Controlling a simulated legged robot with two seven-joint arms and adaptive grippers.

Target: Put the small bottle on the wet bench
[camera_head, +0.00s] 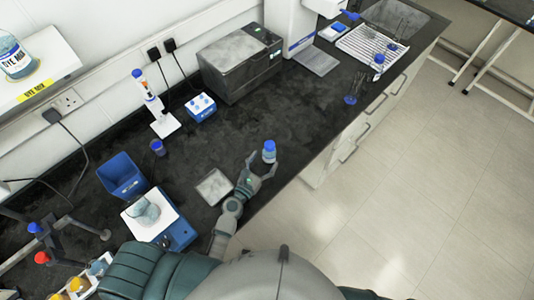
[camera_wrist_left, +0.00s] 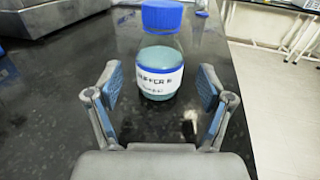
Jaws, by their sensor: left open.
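A small clear bottle (camera_head: 269,151) with a blue cap and pale liquid stands upright on the black bench top (camera_head: 235,135), near its front edge. In the left wrist view the bottle (camera_wrist_left: 160,62) shows a white label with a blue band. My left gripper (camera_head: 264,168) is open and low at the bench, right by the bottle. In the left wrist view the gripper's two blue-padded fingers (camera_wrist_left: 160,88) are spread to either side, with the bottle centred ahead between them and a gap on both sides. My right gripper is not in view.
A grey square plate (camera_head: 213,187) lies left of the gripper. A blue scale (camera_head: 175,235) with a beaker and a blue bin (camera_head: 122,175) stand farther left. A grey machine (camera_head: 240,62) stands at the back wall. A striped drying mat (camera_head: 370,45) lies by the far sink.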

